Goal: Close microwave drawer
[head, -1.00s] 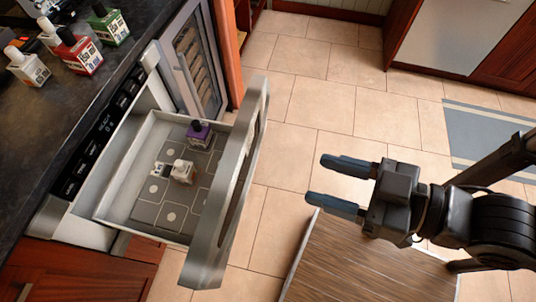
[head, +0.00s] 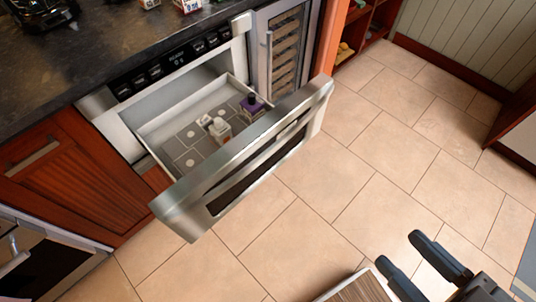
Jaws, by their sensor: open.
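The microwave drawer (head: 178,127) is pulled out from under the dark counter, left of the picture's middle. Its steel front (head: 250,150) faces the lower right and stands well clear of the cabinet opening. Inside the drawer are a purple bottle (head: 251,106) and a white bottle (head: 220,131), with a small white item beside it. My gripper (head: 400,258) is at the lower right, open and empty. It is over the floor, apart from the drawer front. Part of my gripper is cut off by the picture's bottom edge.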

